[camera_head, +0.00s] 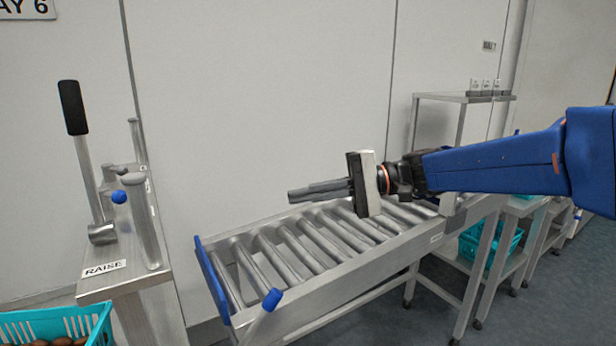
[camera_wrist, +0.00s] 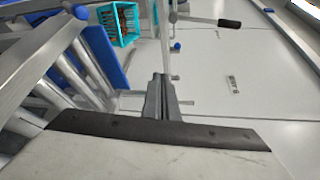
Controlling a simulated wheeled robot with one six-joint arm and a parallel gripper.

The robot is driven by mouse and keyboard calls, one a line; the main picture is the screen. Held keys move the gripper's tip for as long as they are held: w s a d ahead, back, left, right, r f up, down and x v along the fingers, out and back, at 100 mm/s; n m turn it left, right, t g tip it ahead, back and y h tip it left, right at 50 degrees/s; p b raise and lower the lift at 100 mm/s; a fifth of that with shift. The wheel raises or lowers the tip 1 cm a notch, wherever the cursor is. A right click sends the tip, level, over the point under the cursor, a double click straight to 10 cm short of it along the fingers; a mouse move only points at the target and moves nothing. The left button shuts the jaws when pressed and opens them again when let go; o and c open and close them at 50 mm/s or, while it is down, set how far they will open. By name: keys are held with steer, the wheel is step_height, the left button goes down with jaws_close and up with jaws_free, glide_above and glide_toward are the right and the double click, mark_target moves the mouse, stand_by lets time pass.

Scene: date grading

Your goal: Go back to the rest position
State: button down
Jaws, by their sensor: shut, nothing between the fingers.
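My gripper (camera_head: 291,195) is shut and empty. In the head view it points left, held above the roller conveyor (camera_head: 335,262) and apart from the rollers. My blue arm reaches in from the right edge. In the wrist view the two dark fingers of my gripper (camera_wrist: 161,78) lie together, with nothing between them. The conveyor's rollers (camera_wrist: 68,68) show at the left of the wrist view.
A metal stand (camera_head: 108,283) marked RAISE, with a black-handled lever (camera_head: 88,160), is at the left. A teal crate (camera_head: 35,326) of dates sits at lower left; it also shows in the wrist view (camera_wrist: 127,40). A wall (camera_head: 250,100) stands behind.

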steer(key=s+d+f+t+h, duration=0.3)
steer(key=s+d+f+h, duration=0.5)
steer(key=d+f, duration=0.3)
steer(key=s+d+f+t+h, duration=0.3)
steer(key=s+d+f+h, duration=0.5)
steer(key=d, duration=1)
steer(key=s+f, duration=0.3)
steer(key=f, duration=0.1)
steer(key=shift+s+d+n, duration=0.15)
steer(key=shift+d+n, duration=0.1)
steer(key=shift+n, duration=0.15)
